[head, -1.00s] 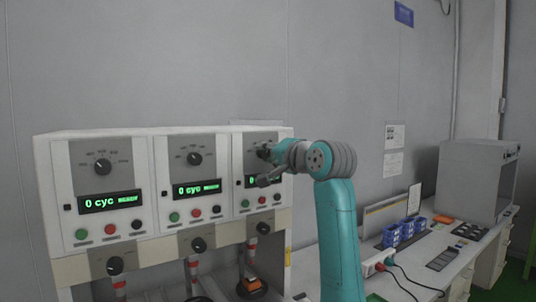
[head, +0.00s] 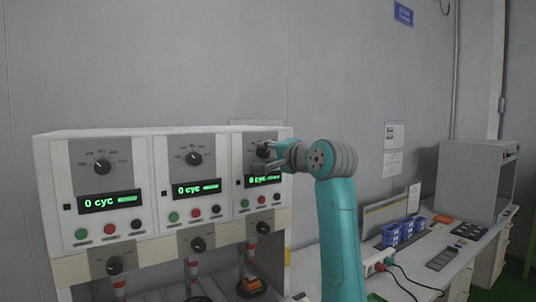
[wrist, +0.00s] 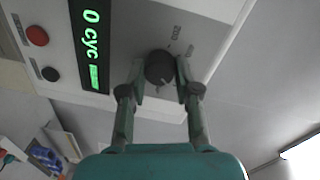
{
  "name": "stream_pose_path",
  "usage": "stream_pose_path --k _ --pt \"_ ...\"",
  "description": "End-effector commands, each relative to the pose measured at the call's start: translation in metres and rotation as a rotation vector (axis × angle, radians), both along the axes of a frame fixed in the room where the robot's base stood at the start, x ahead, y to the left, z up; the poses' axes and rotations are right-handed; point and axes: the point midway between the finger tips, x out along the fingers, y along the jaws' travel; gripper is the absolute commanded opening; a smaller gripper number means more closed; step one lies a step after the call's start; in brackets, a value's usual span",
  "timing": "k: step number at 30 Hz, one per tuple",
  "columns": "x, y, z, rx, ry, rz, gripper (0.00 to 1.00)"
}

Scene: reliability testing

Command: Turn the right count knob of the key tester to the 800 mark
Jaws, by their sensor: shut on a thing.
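The key tester (head: 145,140) is a white cabinet with three panels, each with a dark count knob above a green display. The right count knob (head: 263,152) is partly covered by my gripper (head: 270,158) in the head view. In the wrist view my gripper (wrist: 160,72) has one finger on each side of the dark round right count knob (wrist: 160,67) and is shut on it. A light pointer line shows on the knob's lower part there. Scale marks beside it are too small to read surely. The right display (wrist: 91,40) reads 0 cyc.
Red and black buttons (wrist: 37,36) sit beside the display. Lower knobs (head: 198,244) stick out below the panels. To the right, a bench (head: 440,262) holds blue bins (head: 405,231) and a grey box-shaped machine (head: 478,180).

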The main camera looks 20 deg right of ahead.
Motion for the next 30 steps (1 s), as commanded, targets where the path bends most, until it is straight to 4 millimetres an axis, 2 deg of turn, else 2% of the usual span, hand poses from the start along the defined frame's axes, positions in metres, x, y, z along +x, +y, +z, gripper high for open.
stream_pose_path --k 1,2,4,5,17,20,30 --pt "0.000 0.000 -0.001 0.000 0.001 0.000 0.00" --pt "0.000 0.000 -0.001 0.000 0.001 0.000 0.37" --pt "0.000 0.000 -0.001 0.000 0.001 0.000 0.54" --pt "0.000 0.000 -0.001 0.000 0.001 0.000 0.57" --pt "-0.006 -0.003 0.000 -0.001 -0.001 -0.001 0.57" --pt "-0.018 -0.007 0.001 -0.001 -0.003 -0.001 0.57" --pt "-0.081 -0.026 0.005 -0.002 -0.002 -0.002 0.57"
